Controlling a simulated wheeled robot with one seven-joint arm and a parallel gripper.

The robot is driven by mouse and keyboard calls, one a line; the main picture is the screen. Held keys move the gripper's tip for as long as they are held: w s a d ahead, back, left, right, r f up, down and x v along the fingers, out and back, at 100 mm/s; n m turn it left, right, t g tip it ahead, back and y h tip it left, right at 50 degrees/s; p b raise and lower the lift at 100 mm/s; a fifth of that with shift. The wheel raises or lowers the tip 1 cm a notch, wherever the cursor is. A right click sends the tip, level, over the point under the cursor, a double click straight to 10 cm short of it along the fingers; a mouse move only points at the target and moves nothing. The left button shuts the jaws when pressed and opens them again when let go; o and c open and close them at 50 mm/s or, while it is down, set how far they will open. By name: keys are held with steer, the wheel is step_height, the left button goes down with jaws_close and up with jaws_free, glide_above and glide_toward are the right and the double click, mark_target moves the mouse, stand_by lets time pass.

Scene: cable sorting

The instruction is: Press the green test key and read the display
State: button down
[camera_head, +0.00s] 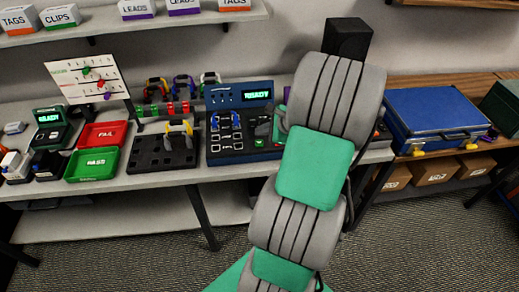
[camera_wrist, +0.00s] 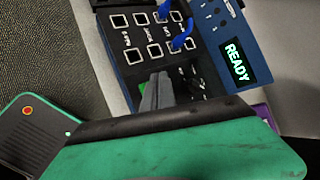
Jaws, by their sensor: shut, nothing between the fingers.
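The blue tester (camera_head: 214,147) stands on the bench, its lit display (camera_head: 257,95) reading READY in green. The display also shows in the wrist view (camera_wrist: 235,62), with the same word. A blue cable (camera_wrist: 181,38) is plugged into the tester's sockets. My gripper (camera_wrist: 158,92) is shut and empty, over the tester's panel. In the head view my arm hides most of it. I cannot tell whether it touches the panel.
Left of the tester are a black holder (camera_head: 150,168) with a yellow cable, a red FAIL tray (camera_head: 103,135) and a green tray (camera_head: 92,164). Coloured cables hang on a rack (camera_head: 183,107) behind. A blue case (camera_head: 432,112) lies to the right.

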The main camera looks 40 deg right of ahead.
mark_target(255, 140)
steer(key=shift+f, duration=1.05)
stand_by(1.1)
steer(key=shift+f, duration=0.4)
steer(key=shift+f+b, duration=0.35)
steer(key=shift+f, duration=0.05)
stand_by(0.6)
steer(key=shift+r+p, duration=0.85)
step_height(255, 140, up, 5)
steer(key=p, duration=0.5)
